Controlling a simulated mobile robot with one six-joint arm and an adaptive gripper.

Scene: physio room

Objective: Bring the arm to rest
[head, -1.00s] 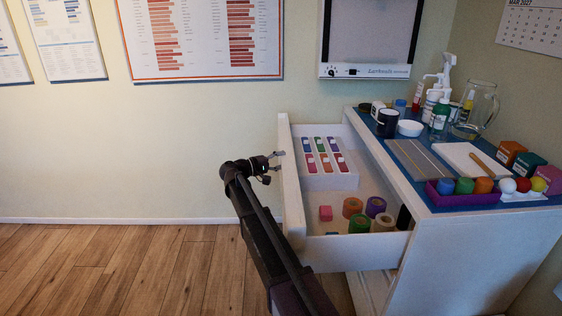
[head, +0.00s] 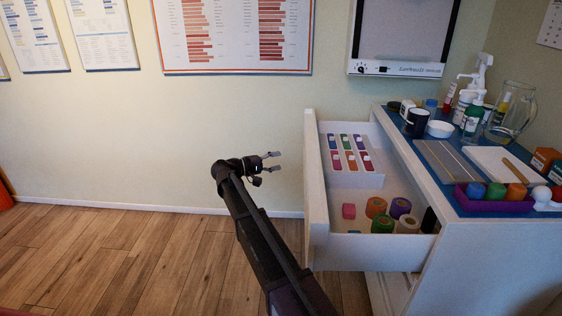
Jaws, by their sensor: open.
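My gripper (head: 277,162) is at the end of my raised dark arm, left of the open drawer. Its two fingers are apart, point right toward the drawer front, and hold nothing. A gap of wall shows between the fingertips and the white drawer (head: 314,195). The drawer is pulled out of the white cabinet (head: 480,255). Inside it are several coloured packets in a white holder (head: 358,180), a pink block (head: 348,211), and rolls in orange (head: 376,206), purple (head: 400,206), green (head: 382,224) and pale beige (head: 407,222).
The cabinet top is crowded with a black mug (head: 417,123), a white bowl (head: 440,129), bottles, a glass jug (head: 511,115) and a purple tray (head: 492,204) of coloured balls. The wooden floor (head: 110,255) left of my arm is clear.

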